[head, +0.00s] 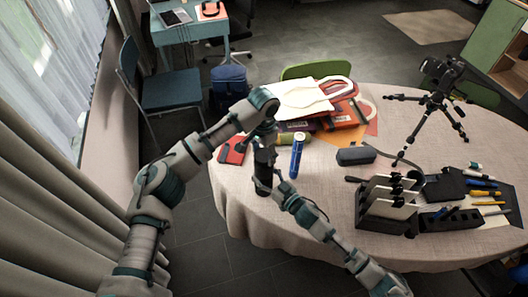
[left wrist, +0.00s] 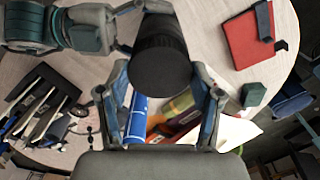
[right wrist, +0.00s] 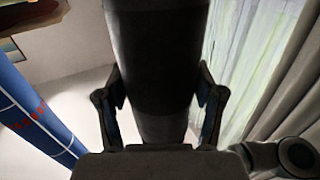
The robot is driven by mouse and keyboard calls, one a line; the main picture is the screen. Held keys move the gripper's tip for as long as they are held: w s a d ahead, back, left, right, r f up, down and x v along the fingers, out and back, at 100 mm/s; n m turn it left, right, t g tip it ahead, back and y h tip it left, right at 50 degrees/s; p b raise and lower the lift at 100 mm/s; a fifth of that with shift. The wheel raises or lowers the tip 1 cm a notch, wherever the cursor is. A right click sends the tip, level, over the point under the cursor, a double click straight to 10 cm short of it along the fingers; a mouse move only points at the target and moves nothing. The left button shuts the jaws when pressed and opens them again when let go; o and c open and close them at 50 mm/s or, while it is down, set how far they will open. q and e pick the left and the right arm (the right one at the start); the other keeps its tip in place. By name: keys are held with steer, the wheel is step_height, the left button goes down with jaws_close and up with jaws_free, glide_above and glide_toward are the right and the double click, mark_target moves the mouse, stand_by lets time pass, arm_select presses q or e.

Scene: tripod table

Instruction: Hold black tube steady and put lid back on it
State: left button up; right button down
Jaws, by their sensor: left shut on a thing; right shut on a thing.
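The black tube (head: 263,178) stands upright near the table's left edge. My right gripper (head: 274,188) is shut around its side from the lower right; the right wrist view shows the tube (right wrist: 158,60) between both fingers. My left gripper (head: 265,138) points down over the tube's top. In the left wrist view its fingers are shut on the black lid (left wrist: 160,70), seen nearly end-on. The lid lines up roughly with the tube. The joint between lid and tube is hidden, so I cannot tell whether they touch.
A blue tube (head: 297,156) stands close to the right of the black tube. A red notebook (head: 231,154) lies to the left, and bags and books (head: 305,98) lie behind. A black organizer (head: 385,215) and a tripod (head: 432,112) are on the right.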

arm_select(q)
steer(key=m, duration=1)
steer(key=shift+w+m, duration=0.1)
steer(key=shift+m, duration=0.3)
steer(key=m, duration=0.7)
steer(key=shift+m, duration=0.4)
steer(key=m, duration=1.2)
steer(key=shift+m, duration=0.3)
steer(key=m, duration=0.2)
steer(key=shift+m, duration=0.3)
steer(key=shift+d, duration=0.1)
